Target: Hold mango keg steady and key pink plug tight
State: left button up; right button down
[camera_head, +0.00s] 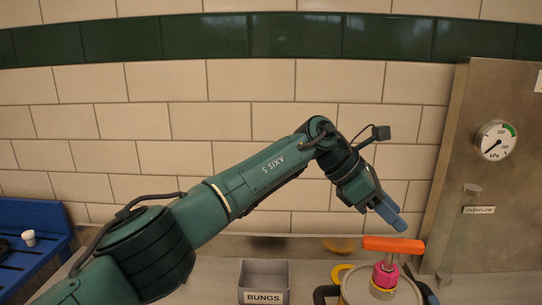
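The mango keg (352,290) is at the bottom edge, cut off by the frame, with a dark handle on each side. The pink plug (384,276) is in its top. A key with an orange crossbar (393,245) stands upright on the plug. My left gripper (394,218) comes down from the upper left, its blue fingertips just above the orange crossbar and apparently apart from it. The fingers show side-on, so the gap between them is hidden. My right gripper is not in view.
A grey box labelled BUNGS (264,297) stands left of the keg. A steel panel with a kPa gauge (495,140) and an overflow label rises at right.

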pick_arm(q)
jog(key=v, duration=1.2)
jog(key=shift+d, duration=0.1)
send_near(387, 240)
jog(key=shift+x, duration=4.8)
jog(key=shift+c, duration=0.2)
jog(key=shift+w, duration=0.1)
grip_shut()
